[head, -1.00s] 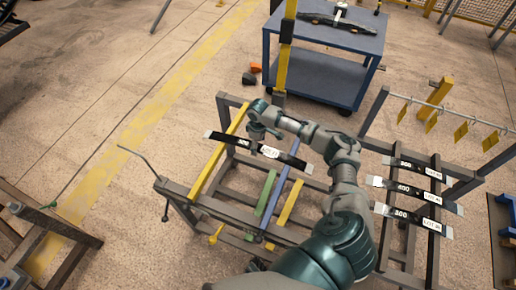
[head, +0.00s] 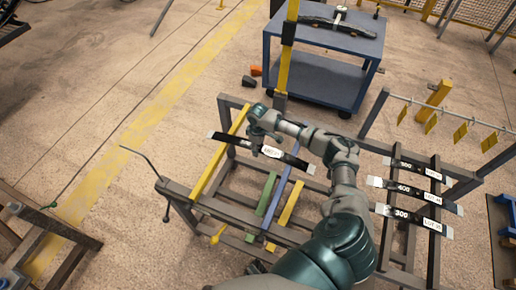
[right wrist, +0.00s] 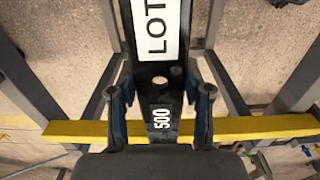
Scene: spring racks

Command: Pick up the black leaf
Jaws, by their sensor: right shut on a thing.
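A black leaf (head: 291,160) with pale ends and a white lot label lies slantwise over the left rack. My right gripper (head: 256,150) reaches down to it left of the label and is shut on it. In the right wrist view, the two fingers (right wrist: 161,98) stand on either side of the leaf (right wrist: 152,72), near its hole and the number 500. A yellow bar (right wrist: 260,127) crosses beneath it. I cannot tell whether the leaf touches the rack. My left gripper is not in view.
The left rack has a yellow bar (head: 210,168), a green bar (head: 267,193) and a blue bar (head: 284,194). Several black leaves (head: 409,188) lie on the right rack. A blue cart (head: 318,73) stands behind. A yellow post (head: 284,66) rises behind the left rack.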

